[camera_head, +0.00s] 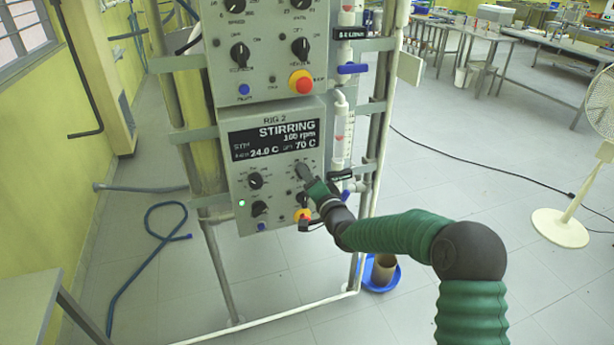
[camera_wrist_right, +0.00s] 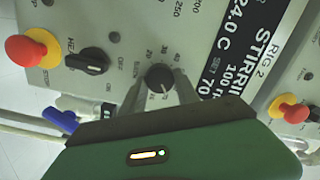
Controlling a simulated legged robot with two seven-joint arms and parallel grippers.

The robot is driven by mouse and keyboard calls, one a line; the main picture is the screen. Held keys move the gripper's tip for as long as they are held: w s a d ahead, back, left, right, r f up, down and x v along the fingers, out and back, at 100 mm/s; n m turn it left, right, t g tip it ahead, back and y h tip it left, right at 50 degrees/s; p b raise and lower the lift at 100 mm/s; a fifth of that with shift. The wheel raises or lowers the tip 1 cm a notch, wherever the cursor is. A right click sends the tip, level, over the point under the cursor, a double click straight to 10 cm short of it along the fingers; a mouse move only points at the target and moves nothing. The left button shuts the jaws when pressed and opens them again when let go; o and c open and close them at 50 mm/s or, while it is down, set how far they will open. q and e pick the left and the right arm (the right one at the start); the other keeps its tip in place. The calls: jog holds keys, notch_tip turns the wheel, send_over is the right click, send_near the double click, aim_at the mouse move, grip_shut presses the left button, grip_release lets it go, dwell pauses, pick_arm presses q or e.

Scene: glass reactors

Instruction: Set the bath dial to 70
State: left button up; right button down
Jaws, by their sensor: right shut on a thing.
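The bath dial is a round black knob with a number scale around it, on the grey RIG 2 panel (camera_head: 237,187). In the right wrist view the dial (camera_wrist_right: 160,77) sits between the two grey fingers of my right gripper (camera_wrist_right: 160,88), which is shut on it. In the head view my right gripper (camera_head: 305,178) reaches the upper right knob of the panel and largely hides it. My left gripper is in neither view.
Other black knobs, such as the left one (camera_head: 255,181), and a red-and-yellow stop button (camera_head: 302,215) sit close by. A second control box (camera_head: 262,60) is above. Glass tubing with blue valves (camera_head: 353,68) runs on the right. A fan (camera_head: 562,225) stands farther right.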

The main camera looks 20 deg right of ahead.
jog(key=shift+a+f+m, duration=0.1)
jog(key=shift+f+m, duration=0.4)
jog(key=c, duration=1)
grip_release()
jog(key=shift+c, duration=0.2)
jog(key=shift+o, duration=0.7)
jog(key=shift+w+r, duration=0.1)
jog(key=shift+r, duration=0.15)
jog(key=s+d, duration=0.2)
jog(key=s, duration=1.4)
jog(key=shift+s+f+p, duration=0.2)
jog(key=shift+s+p, duration=0.1)
jog(key=shift+s, duration=0.1)
